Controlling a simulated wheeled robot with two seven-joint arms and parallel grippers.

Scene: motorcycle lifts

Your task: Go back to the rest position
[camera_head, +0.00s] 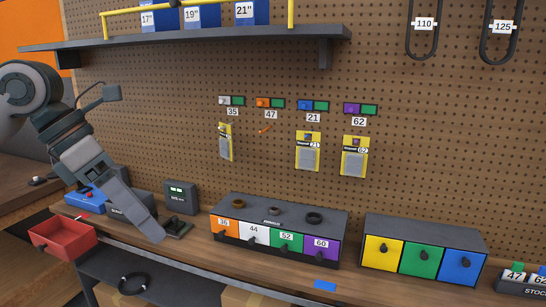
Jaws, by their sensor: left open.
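My left arm comes in from the left edge, and its gripper (152,232) points down and to the right over the left part of the workbench (185,257). The gripper is open, and I see nothing held in it. Its fingers show nearly edge-on, in front of a small dark stand (178,226). I cannot tell whether they touch the stand or the bench. My right gripper is out of view.
A red open drawer or bin (62,238) juts out at left. A scale-like device (181,197) stands behind the gripper. Two drawer units (335,218) (425,228) stand along the bench. A shelf (200,38) crosses the pegboard above. Yellow packets (308,151) hang there.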

